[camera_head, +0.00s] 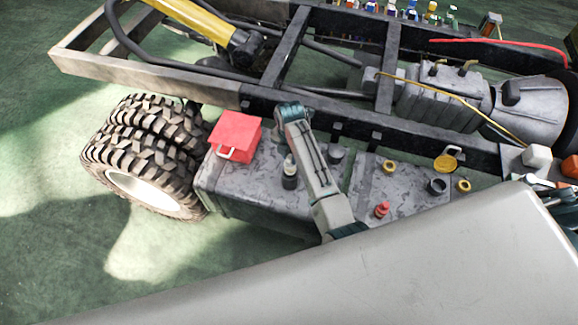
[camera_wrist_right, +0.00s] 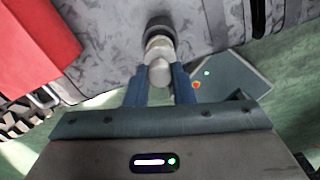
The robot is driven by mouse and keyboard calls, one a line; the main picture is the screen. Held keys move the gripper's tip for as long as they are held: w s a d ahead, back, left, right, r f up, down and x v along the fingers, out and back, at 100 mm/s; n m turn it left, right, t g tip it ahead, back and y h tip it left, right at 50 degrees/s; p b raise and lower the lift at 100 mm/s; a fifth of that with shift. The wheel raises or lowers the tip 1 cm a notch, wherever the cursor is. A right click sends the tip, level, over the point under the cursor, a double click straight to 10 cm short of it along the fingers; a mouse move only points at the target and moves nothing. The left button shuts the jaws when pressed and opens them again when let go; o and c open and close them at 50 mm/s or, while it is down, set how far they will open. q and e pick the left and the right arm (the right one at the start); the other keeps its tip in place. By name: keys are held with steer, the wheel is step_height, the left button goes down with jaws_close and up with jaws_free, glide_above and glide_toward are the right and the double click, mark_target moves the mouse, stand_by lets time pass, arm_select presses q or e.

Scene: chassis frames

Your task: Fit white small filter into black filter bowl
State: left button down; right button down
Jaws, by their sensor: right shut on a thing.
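The white small filter (camera_wrist_right: 159,73) is between the blue fingers of my right gripper (camera_wrist_right: 160,80) in the right wrist view, and the gripper is shut on it. The black filter bowl (camera_wrist_right: 160,24) is just beyond the filter and lined up with it. In the head view the white filter (camera_head: 289,160) shows above the black bowl (camera_head: 289,181) on the grey tank, beside my arm. The two look touching or nearly so. I cannot tell how deep the filter sits. The right fingers are hard to make out in the head view. My left gripper is not in view.
A red box (camera_head: 235,136) stands left of the bowl on the grey tank (camera_head: 235,185). A black cup (camera_head: 335,155), another black cup (camera_head: 437,186) and a red cap (camera_head: 382,209) are to the right. The chassis frame rail (camera_head: 275,98) runs behind, with a large wheel (camera_head: 148,155) at left.

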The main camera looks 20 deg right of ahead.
mark_target(290, 165)
step_height(290, 165, down, 2)
steer(key=shift+f, duration=0.1)
steer(key=shift+d+f+p, duration=0.1)
steer(key=shift+f+p, duration=0.4)
steer(key=shift+f, duration=1.7)
steer(key=c, duration=1.2)
jaws_free()
steer(key=shift+c, duration=0.2)
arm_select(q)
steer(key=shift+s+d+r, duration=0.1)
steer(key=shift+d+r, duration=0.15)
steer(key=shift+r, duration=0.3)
arm_select(e)
steer(key=shift+r, duration=0.1)
steer(key=shift+r, duration=0.25)
arm_select(q)
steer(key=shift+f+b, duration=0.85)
steer(key=shift+b, duration=0.05)
arm_select(e)
step_height(290, 165, up, 11)
steer(key=shift+r, duration=0.2)
